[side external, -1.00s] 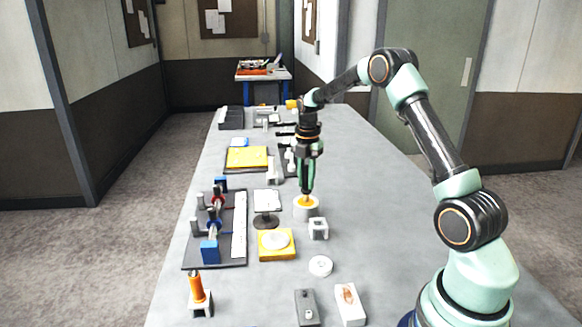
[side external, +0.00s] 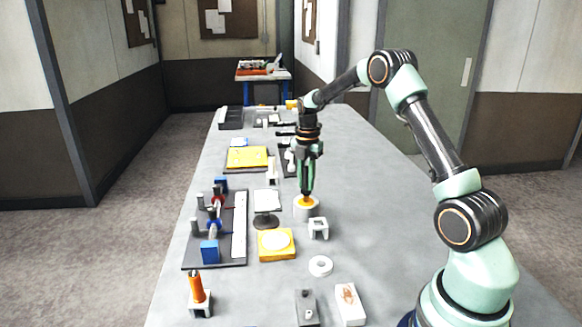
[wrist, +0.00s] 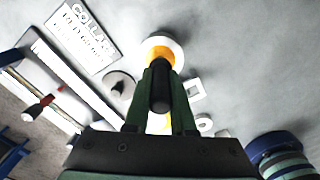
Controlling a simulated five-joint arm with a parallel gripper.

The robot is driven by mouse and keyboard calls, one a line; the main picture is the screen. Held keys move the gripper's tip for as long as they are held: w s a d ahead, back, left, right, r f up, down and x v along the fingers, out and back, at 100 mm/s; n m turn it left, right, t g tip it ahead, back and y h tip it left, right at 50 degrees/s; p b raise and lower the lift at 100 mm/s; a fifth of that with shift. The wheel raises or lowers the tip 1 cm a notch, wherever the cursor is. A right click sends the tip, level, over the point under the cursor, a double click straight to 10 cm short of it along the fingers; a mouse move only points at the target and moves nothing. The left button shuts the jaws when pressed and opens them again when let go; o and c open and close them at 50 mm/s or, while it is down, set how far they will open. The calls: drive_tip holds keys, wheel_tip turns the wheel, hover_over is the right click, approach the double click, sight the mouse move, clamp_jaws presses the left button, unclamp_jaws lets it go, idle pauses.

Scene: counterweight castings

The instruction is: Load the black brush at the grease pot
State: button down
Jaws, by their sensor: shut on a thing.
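The black brush (wrist: 160,88) is held upright between the green fingers of my gripper (wrist: 160,110). It also shows as a thin dark shape in the side external view (side external: 307,192), below my gripper (side external: 308,174). The grease pot (side external: 306,213) is a small white round pot with orange-yellow grease in it. It shows in the wrist view (wrist: 175,46) too. The lower end of the brush is at the grease, inside the pot's rim. The bristles are hidden, so I cannot tell how deep they are.
A white square block (side external: 318,228) stands close beside the pot. A yellow plate with a white disc (side external: 276,245) lies to its front left. A dark fixture (side external: 218,235) with shafts is at left. An orange-handled tool (side external: 196,290) stands nearer. Free table lies right of the pot.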

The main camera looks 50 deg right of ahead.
sight(307, 167)
idle(0.3)
drive_tip(key=shift+r, duration=3.5)
